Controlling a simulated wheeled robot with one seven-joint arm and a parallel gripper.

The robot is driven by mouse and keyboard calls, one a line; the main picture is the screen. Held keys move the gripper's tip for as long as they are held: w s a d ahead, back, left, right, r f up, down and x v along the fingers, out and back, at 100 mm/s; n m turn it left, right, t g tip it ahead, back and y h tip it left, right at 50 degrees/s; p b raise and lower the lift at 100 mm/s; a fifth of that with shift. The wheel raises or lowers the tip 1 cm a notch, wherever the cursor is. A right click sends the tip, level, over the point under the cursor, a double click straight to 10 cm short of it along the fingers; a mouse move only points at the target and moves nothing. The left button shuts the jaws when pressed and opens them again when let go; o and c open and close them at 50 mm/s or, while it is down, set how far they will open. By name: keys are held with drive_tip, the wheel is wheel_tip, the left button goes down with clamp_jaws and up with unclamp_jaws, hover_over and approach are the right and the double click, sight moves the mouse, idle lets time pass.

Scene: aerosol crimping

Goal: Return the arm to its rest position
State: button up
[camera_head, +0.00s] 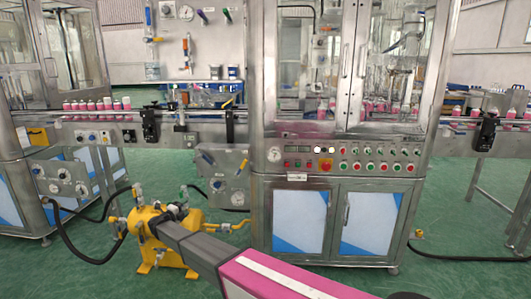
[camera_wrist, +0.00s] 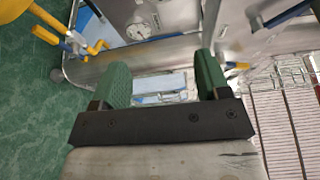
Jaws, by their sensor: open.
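My gripper (camera_wrist: 161,66) shows in the wrist view with its two green fingers set wide apart. Nothing is held between them. Behind the gap are grey metal machine surfaces and a pale blue and white panel (camera_wrist: 160,85). In the head view my arm reaches from the bottom edge up and left, its far end in front of the yellow pump unit (camera_head: 157,252). I cannot make out the fingers clearly there.
The crimping machine (camera_head: 340,185) with its button panel stands at centre right. A conveyor (camera_head: 90,117) carries pink bottles at left. A gauge (camera_wrist: 137,30) and yellow-handled valve (camera_wrist: 97,47) lie beyond my fingers. Green floor (camera_head: 445,270) is open at lower right.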

drive_tip(key=w+d+r+n+t+y, duration=0.1)
drive_tip(key=w+d+r+n+y, duration=0.1)
drive_tip(key=d+n+y, duration=0.3)
drive_tip(key=w+d+r+n+t+y, duration=0.1)
drive_tip(key=w+d+r+n+y, duration=0.1)
drive_tip(key=d, duration=0.4)
drive_tip(key=s+d+f+n+g+y, duration=0.1)
drive_tip(key=s+d+n+g+y, duration=0.2)
drive_tip(key=d+n+y, duration=0.55)
drive_tip(key=s+d+f+n+g+h, duration=0.2)
drive_tip(key=s+d+g, duration=0.3)
drive_tip(key=s+d, duration=0.6)
drive_tip(key=s+d+f+n+g+h, duration=0.2)
drive_tip(key=s+d+g, duration=0.3)
drive_tip(key=s+d, duration=0.6)
drive_tip(key=s+d+f+n+g+h, duration=0.2)
drive_tip(key=s+d, duration=0.9)
drive_tip(key=d, duration=0.8)
drive_tip(key=n+g+h, duration=0.1)
drive_tip(key=n+g, duration=0.1)
drive_tip(key=g, duration=0.1)
drive_tip(key=shift+h, duration=0.35)
drive_tip(key=shift+w, duration=0.1)
